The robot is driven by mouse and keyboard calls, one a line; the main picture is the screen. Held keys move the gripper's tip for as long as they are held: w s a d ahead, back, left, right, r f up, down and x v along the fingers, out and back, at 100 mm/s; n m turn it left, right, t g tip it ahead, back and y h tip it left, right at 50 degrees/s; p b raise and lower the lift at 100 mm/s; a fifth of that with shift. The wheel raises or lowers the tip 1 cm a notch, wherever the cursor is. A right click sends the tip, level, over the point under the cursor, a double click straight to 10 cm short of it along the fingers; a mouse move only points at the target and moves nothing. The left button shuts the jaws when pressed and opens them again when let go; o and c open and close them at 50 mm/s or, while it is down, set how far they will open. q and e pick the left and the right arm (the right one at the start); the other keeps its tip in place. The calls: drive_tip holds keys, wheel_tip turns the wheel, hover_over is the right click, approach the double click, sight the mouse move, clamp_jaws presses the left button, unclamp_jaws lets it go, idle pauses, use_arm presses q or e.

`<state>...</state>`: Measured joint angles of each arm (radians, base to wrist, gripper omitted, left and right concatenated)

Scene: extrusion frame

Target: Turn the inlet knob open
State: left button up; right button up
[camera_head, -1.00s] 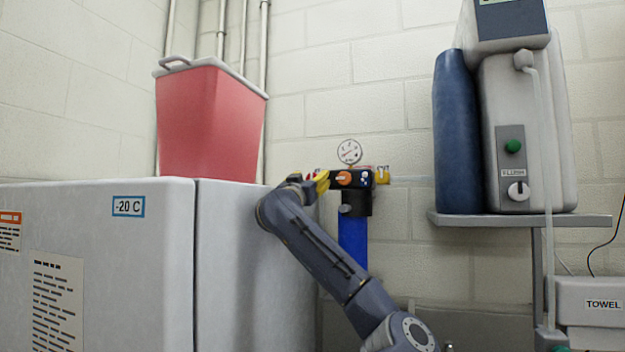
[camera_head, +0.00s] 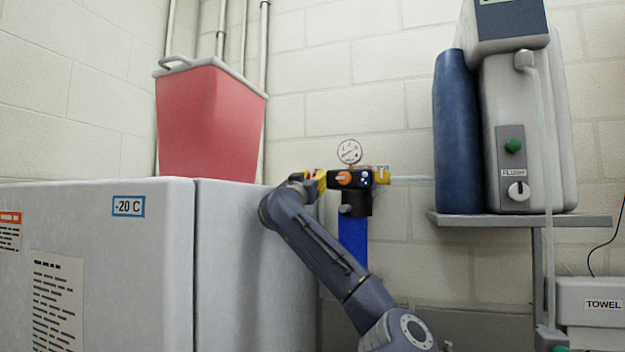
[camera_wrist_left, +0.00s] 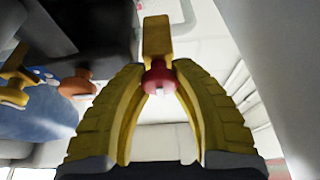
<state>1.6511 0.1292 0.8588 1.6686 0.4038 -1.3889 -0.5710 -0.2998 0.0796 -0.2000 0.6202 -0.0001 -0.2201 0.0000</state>
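A dark valve block (camera_head: 358,178) sits on the wall at the centre of the head view, with an orange knob (camera_head: 344,179) on its front. It carries a red knob on a yellow fitting at its left end; in the left wrist view the red knob (camera_wrist_left: 158,76) stands in front of the yellow fitting (camera_wrist_left: 157,38). My left gripper (camera_head: 316,179) is at that left end. My right gripper is not in view.
A round gauge (camera_head: 349,151) is above the block and a blue cylinder (camera_head: 353,238) below it. A white freezer (camera_head: 250,240) with a red bin (camera_head: 208,122) on it stands left. A shelf (camera_head: 520,220) with a machine is on the right.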

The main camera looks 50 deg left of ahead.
use_arm(q)
clamp_jaws()
drive_tip(key=shift+r+n, duration=0.1)
drive_tip(key=shift+n, duration=0.2)
drive_tip(key=n+g+y, duration=0.1)
drive_tip(key=n, duration=0.2)
drive_tip(key=n+g+y, duration=0.1)
drive_tip(key=n+y, duration=0.1)
drive_tip(key=n, duration=0.1)
drive_tip(key=shift+s+n, duration=0.1)
drive_tip(key=shift+n, duration=0.2)
drive_tip(key=n+g, duration=0.1)
drive_tip(key=n, duration=0.2)
drive_tip(key=n+g+y, duration=0.1)
drive_tip(key=n+g, duration=0.1)
drive_tip(key=n, duration=0.2)
drive_tip(key=shift+s+r, duration=0.1)
drive_tip(key=n+g, duration=0.1)
drive_tip(key=n, duration=0.2)
drive_tip(key=n+g, duration=0.1)
drive_tip(key=n, duration=0.2)
drive_tip(key=shift+a+g, duration=0.2)
drive_tip(key=shift+g, duration=0.2)
drive_tip(key=shift+f+n+g+h, duration=0.25)
drive_tip(key=shift+n+g+h, duration=0.05)
drive_tip(key=shift+n, duration=0.8)
drive_tip(key=shift+a+f, duration=0.1)
drive_tip(key=shift+f, duration=0.05)
